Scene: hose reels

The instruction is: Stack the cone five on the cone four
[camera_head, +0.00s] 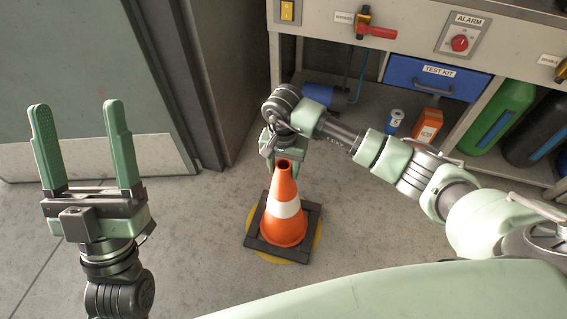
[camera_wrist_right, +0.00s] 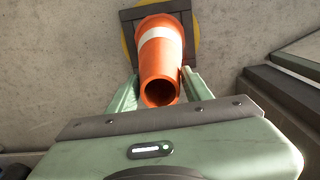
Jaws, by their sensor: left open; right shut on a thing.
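An orange cone (camera_head: 283,225) with a white band and a dark square base stands upright on a yellow round floor mark (camera_head: 251,246). My right gripper (camera_head: 282,150) is at the cone's top from behind, shut on it. In the right wrist view the cone (camera_wrist_right: 160,65) sits between the two fingers of the gripper (camera_wrist_right: 160,88), its open tip facing the camera. I see only one cone body; whether another is nested under it I cannot tell. My left gripper (camera_head: 73,110) is open and empty, raised at the left with its fingers pointing up.
A workbench (camera_head: 400,40) stands at the back right, with a blue test kit drawer (camera_head: 430,78), an alarm switch (camera_head: 460,42) and a red-handled valve (camera_head: 375,31). An orange box (camera_head: 428,126) and green and black cylinders are beneath. Floor around the cone is clear.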

